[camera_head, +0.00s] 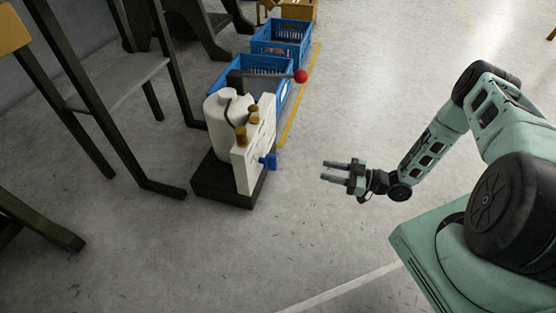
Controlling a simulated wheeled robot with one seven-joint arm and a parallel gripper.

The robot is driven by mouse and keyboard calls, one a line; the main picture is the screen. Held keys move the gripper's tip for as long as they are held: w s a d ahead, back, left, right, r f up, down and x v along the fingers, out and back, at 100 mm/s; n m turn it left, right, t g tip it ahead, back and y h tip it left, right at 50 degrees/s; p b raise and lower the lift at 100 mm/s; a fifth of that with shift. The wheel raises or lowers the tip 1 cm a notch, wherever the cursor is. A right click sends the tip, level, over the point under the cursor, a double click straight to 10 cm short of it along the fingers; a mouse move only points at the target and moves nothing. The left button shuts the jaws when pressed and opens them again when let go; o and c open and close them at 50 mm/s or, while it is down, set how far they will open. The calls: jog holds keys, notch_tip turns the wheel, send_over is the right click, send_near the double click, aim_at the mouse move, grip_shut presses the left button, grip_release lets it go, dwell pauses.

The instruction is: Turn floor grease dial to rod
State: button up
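The grease unit (240,148) stands on a black base on the floor, left of centre. It has a white tank (217,125) and an upright white front panel (242,174). A blue dial (268,162) sticks out from the panel's right side. A lever with a red ball end (300,76) reaches out above the panel. Any markings for rod are too small to read. My gripper (325,172) is open and empty, to the right of the blue dial and apart from it, its fingers pointing left.
Blue crates (283,38) stand behind the grease unit, beside a yellow floor line (297,102). A dark-legged metal bench frame (120,83) stands close on the left. The floor (300,230) around my gripper and in front of the unit is clear.

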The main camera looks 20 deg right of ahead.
aim_at(270, 162)
jog(key=b+x, duration=0.7)
jog(key=x, duration=1)
grip_shut()
